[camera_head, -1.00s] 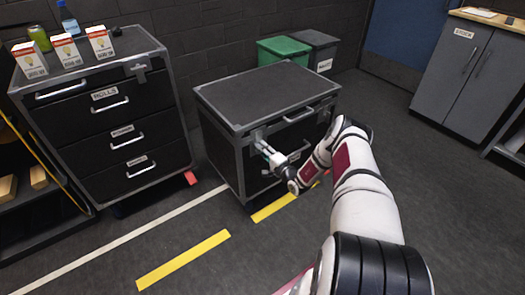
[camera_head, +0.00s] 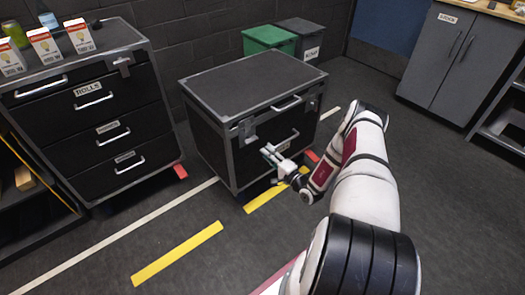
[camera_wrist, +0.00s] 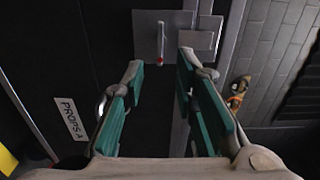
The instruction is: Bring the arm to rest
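My gripper (camera_head: 274,156) is in front of the dark chest (camera_head: 250,85), low by its front corner and below a metal latch (camera_head: 246,132). In the wrist view my gripper (camera_wrist: 160,70) has its two teal-padded fingers apart, with nothing between them. Beyond the fingertips there is a metal latch plate (camera_wrist: 178,38) with a thin red-tipped lever. My arm (camera_head: 365,190) reaches forward from the lower right of the head view and is bent at the elbow.
A drawer cabinet (camera_head: 92,102) with several boxes on top stands at left. Green (camera_head: 270,38) and grey (camera_head: 303,40) bins stand behind the chest. A grey cupboard (camera_head: 455,62) is at far right. The floor (camera_head: 450,215) right of my arm is clear.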

